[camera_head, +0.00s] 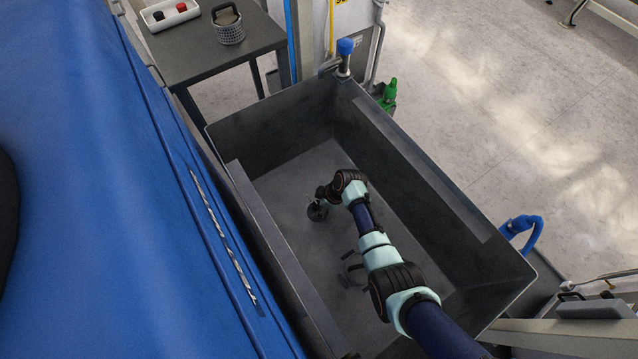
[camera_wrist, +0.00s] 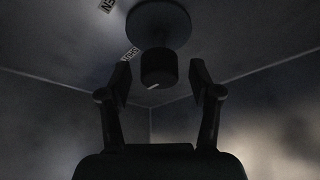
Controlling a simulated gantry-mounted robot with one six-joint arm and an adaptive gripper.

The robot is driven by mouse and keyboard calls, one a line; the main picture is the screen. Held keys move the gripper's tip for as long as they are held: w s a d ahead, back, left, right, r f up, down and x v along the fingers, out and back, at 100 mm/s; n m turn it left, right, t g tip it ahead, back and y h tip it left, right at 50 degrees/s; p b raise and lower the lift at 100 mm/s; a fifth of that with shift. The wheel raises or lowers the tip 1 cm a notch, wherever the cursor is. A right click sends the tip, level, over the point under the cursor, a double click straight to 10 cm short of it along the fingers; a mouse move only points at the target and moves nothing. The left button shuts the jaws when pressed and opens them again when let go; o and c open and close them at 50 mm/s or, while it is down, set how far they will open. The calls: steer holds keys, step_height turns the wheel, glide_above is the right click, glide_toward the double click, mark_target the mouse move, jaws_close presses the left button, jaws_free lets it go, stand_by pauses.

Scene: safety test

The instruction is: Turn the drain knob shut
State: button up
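The drain knob is a short dark cylinder (camera_wrist: 158,66) on a round plate (camera_wrist: 158,22) in the wrist view. A white mark shows on its rim, at the lower left. Two white labels lie to its left. The upper one (camera_wrist: 107,4) is cut off by the frame and shows the letters "EN"; the lower one (camera_wrist: 127,58) is partly hidden by my left finger. My gripper (camera_wrist: 160,77) is open, one finger on each side of the knob in the picture, with gaps between. Depth is unclear. In the head view my wrist hangs inside the dark tub (camera_head: 300,165); the knob is not clearly identifiable there.
High tub walls (camera_head: 435,185) surround my arm. A blue-topped tap (camera_head: 345,55) stands at the far rim and a blue hose (camera_head: 525,232) at the right. A blue machine cover (camera_head: 100,200) fills the left. A side table (camera_head: 195,52) stands behind.

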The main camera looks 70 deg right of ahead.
steer(key=shift+r, duration=0.1)
steer(key=v, duration=1.1)
steer(key=shift+s+r, duration=0.2)
steer(key=shift+r, duration=0.15)
